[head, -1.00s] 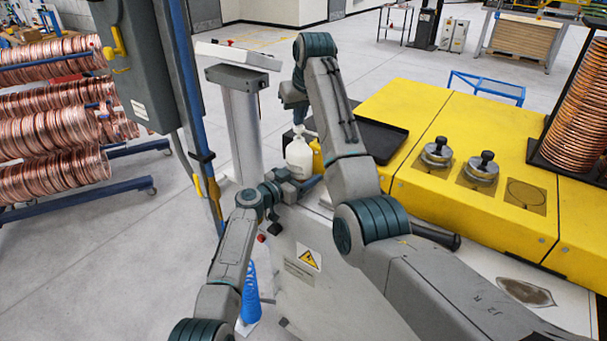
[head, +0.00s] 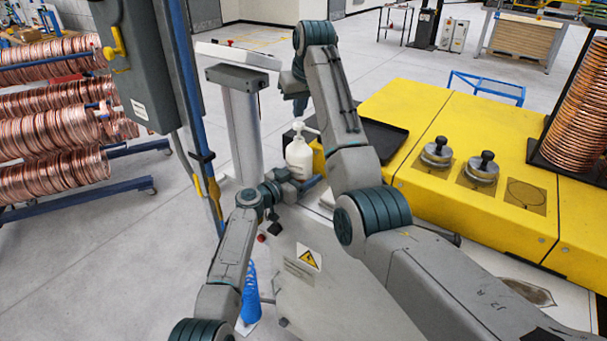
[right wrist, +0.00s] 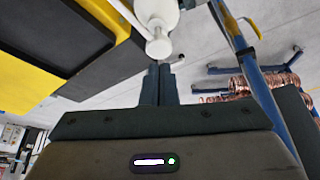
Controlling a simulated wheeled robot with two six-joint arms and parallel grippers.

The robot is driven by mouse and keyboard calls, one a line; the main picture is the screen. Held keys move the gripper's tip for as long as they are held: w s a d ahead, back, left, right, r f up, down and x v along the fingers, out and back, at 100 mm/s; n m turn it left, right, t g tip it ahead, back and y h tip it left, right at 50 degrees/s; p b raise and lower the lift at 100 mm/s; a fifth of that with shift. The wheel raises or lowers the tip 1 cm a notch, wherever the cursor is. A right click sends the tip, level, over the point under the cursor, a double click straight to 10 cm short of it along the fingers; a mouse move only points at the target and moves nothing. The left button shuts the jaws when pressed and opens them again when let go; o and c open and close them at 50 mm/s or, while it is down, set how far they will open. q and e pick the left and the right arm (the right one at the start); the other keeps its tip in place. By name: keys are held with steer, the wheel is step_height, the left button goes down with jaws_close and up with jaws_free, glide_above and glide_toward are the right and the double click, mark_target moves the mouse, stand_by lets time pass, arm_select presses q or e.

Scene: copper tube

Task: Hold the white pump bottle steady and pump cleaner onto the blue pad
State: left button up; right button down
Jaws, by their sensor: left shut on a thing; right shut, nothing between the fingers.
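The white pump bottle (head: 299,158) stands upright beside the yellow bench in the head view, its pump head on top. My left gripper (head: 299,184) is shut on the lower part of the bottle; its fingers are partly hidden. My right gripper (head: 300,108) is shut and empty, just above the pump head. In the right wrist view, the closed fingertips (right wrist: 159,66) point at the white pump head (right wrist: 159,45), with a small gap or light contact that I cannot tell apart. I cannot make out the blue pad clearly.
A black tray (head: 382,139) lies on the yellow bench (head: 430,108) behind my right arm. Two knobbed metal weights (head: 437,153) stand farther right. A grey pedestal (head: 240,125) and a blue post (head: 190,90) stand left of the bottle. Copper coils (head: 50,130) hang at the far left.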

steer(key=shift+r, duration=2.85)
arm_select(q)
steer(key=o, duration=1.7)
steer(key=shift+c, duration=0.2)
